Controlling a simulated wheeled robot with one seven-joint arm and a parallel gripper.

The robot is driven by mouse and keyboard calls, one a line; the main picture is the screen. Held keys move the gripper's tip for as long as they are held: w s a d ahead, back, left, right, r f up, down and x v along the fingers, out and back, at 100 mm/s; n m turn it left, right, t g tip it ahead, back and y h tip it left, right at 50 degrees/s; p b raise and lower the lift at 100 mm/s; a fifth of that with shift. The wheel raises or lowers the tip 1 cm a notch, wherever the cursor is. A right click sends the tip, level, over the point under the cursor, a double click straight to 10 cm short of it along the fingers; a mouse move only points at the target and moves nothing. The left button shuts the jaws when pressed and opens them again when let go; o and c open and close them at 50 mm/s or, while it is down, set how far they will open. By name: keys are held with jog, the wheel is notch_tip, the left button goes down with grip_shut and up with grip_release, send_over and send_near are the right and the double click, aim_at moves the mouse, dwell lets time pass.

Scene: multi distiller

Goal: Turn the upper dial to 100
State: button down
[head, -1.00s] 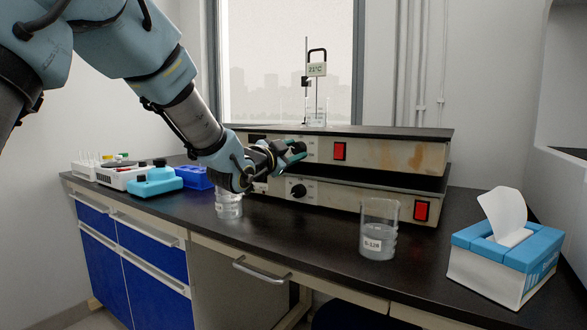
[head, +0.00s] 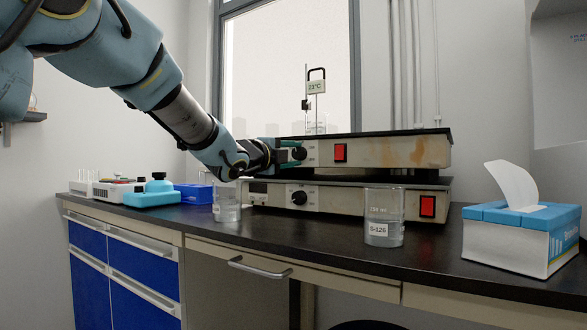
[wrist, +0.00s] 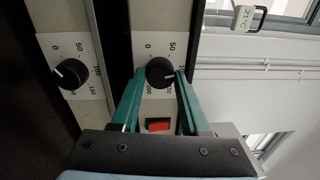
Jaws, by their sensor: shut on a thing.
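The upper dial (wrist: 160,71) is a round black knob on the front of the upper hot plate (head: 385,152). My gripper (wrist: 161,78) has its teal fingers on either side of this knob and is shut on it. The printed scale around it runs from 0 through 50 to 200; the right finger partly covers the 100 mark. I cannot clearly make out where the knob's pointer stands. In the head view my gripper (head: 292,153) reaches the knob from the left. The lower dial (wrist: 70,74) is free, on the lower hot plate (head: 355,203).
Red switches sit on the upper (head: 340,152) and lower (head: 428,206) plates. A beaker (head: 384,230) stands in front of the lower plate; another (head: 228,208) stands below my wrist. A tissue box (head: 515,236) is at the right. Small instruments (head: 152,190) are at the left.

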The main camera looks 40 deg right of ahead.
jog(key=shift+f+m+b, duration=0.1)
jog(key=shift+m+b, duration=0.8)
jog(key=shift+m, duration=0.4)
jog(key=shift+c, duration=2)
grip_release()
jog(key=v, duration=1)
jog(key=shift+a, duration=0.4)
